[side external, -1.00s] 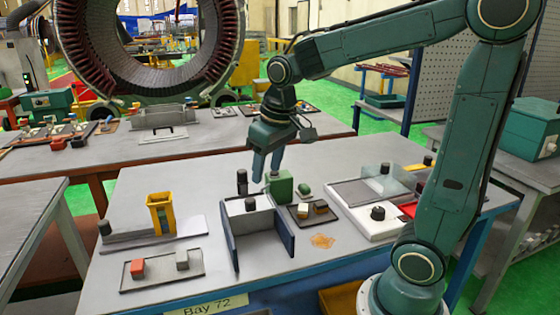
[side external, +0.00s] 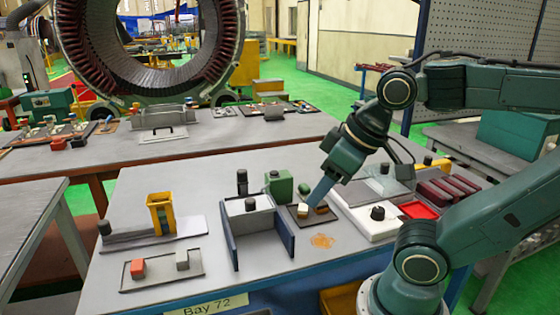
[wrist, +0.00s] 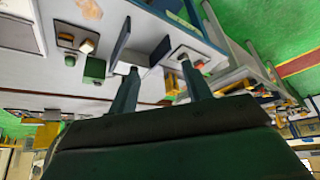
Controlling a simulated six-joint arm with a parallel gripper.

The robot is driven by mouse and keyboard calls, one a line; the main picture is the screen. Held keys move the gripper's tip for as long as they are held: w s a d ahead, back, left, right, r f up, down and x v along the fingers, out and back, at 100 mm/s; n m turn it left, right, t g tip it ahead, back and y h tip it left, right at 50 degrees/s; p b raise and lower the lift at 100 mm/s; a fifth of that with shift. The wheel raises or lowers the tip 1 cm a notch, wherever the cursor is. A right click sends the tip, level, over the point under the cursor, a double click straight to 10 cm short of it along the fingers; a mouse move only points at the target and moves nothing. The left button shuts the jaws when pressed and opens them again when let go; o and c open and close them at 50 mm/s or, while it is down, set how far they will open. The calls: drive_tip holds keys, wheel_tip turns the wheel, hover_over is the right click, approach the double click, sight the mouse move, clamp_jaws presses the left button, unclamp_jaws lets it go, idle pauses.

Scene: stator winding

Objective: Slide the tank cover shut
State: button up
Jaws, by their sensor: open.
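A white slab with a black knob (side external: 378,213) lies at the right of the bench, in front of a grey panel (side external: 350,192) and a clear upright sheet; it looks like the tank cover, though I cannot tell for sure. My gripper (side external: 311,203) points down and left, over or just behind a small dark tray (side external: 303,222) with a white block and a brown block, left of the slab. In the wrist view my gripper's two fingers (wrist: 158,68) are apart with nothing held between them. Whether the fingertips touch anything is unclear.
A grey box with blue side walls (side external: 285,236) and a black knob stands left of my gripper. A green block (side external: 279,186) is behind the tray. A red tray (side external: 418,210) is right of the slab. A yellow stand (side external: 160,213) is farther left. The front centre is mostly clear.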

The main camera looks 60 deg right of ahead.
drive_tip(key=shift+w, duration=0.1)
drive_tip(key=m+g, duration=0.1)
drive_tip(key=g, duration=0.5)
hover_over(250, 200)
wheel_tip(250, 200, down, 2)
drive_tip(key=shift+d+f, duration=0.1)
drive_tip(key=shift+f, duration=0.1)
drive_tip(key=shift+f, duration=0.15)
wheel_tip(250, 200, down, 14)
drive_tip(key=shift+r, duration=0.25)
idle(0.4)
